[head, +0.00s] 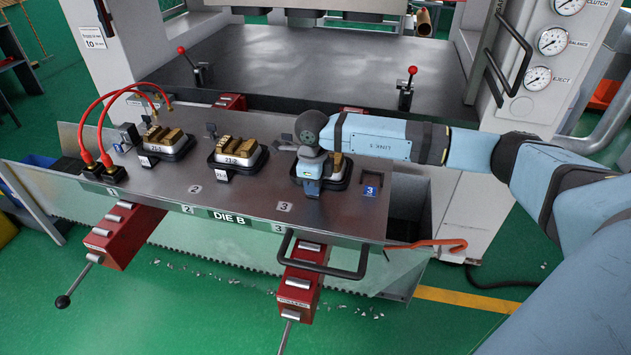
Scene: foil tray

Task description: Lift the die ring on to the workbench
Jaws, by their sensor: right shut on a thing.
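My right arm reaches in from the right, and its gripper (311,184) points down at the third brass-topped unit on the DIE B plate. The gripper is shut at the front of this unit, but the wrist and hand hide most of what it holds. The black base (338,180) of the third unit shows around the hand. Two similar units, the first (167,140) and the second (238,155), stand to its left with brass blocks on black bases. I cannot make out a separate die ring. My left gripper is not in view.
The grey DIE B plate (180,188) has a black handle (325,268) at its front edge. Red cables (103,110) rise at the left. Red-knobbed levers (408,88) stand behind. The dark press bed (300,60) is clear.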

